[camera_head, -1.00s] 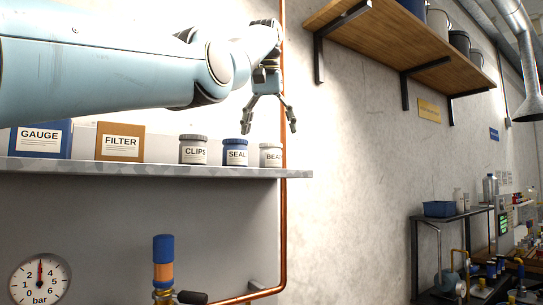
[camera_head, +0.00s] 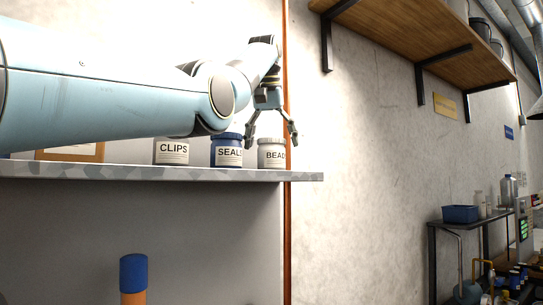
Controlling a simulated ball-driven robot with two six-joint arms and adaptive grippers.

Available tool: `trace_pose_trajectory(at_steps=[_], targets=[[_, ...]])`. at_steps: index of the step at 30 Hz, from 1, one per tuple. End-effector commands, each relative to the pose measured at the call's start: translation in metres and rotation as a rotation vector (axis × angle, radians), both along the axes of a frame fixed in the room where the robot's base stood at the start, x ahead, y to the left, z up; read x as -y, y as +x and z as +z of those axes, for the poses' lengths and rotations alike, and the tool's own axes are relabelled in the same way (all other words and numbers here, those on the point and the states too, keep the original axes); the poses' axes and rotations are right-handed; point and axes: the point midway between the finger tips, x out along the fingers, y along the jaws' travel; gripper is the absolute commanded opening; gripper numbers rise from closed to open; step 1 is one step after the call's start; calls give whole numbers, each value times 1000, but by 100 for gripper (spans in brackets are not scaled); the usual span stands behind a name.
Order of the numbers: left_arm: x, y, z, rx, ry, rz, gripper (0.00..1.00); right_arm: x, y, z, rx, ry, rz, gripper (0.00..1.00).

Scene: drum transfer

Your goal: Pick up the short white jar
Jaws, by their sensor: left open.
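The short white jar (camera_head: 270,155), labelled BEADS, stands upright near the right end of the grey shelf (camera_head: 150,172). It is the shortest of the jars; its lid shows grey. My left gripper (camera_head: 271,142) is open, with its fingers pointing down at the jar's top. One finger shows on each side of the lid area; I cannot tell whether they touch the jar or are nearer to me than it. My right gripper is not in view.
A blue SEALS jar (camera_head: 227,152) stands close on the left of the white jar. A grey CLIPS jar (camera_head: 171,151) and an orange box (camera_head: 80,152) are further left. A copper pipe (camera_head: 287,230) runs vertically just right. A wooden shelf (camera_head: 420,32) hangs upper right.

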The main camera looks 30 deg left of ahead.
Motion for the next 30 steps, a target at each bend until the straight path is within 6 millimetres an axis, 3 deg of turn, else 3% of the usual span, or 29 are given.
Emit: trace_pose_trajectory(at_steps=[7,16,30], targets=[[-6,13,-33,-1,1,-1,94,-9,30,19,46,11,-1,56],[-7,15,-41,0,0,0,94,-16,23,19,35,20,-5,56],[-7,15,-41,-1,0,-1,34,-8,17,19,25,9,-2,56]])
